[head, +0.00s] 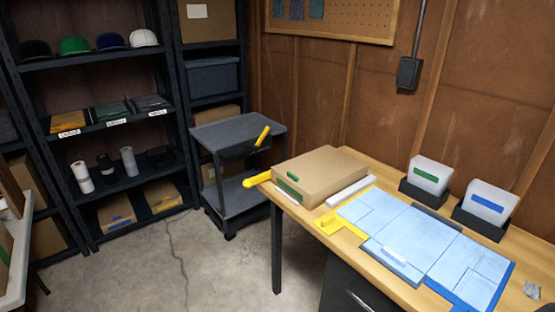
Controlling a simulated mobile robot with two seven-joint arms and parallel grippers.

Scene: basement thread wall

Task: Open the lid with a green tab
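A closed brown cardboard box (325,172) lies flat at the far left end of the wooden table. A small green tab (293,176) shows at the front edge of its top. A longer green strip (288,190) is on the side below it. A white translucent bin with a green label (430,174) sits in a dark holder at the back of the table. Neither of my grippers is in view.
The wooden table (373,279) also holds light blue panels (405,238), a white bar (350,191), a yellow piece (340,224) and a bin with a blue label (487,203). A yellow-handled object (257,180) juts past the table's left corner.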

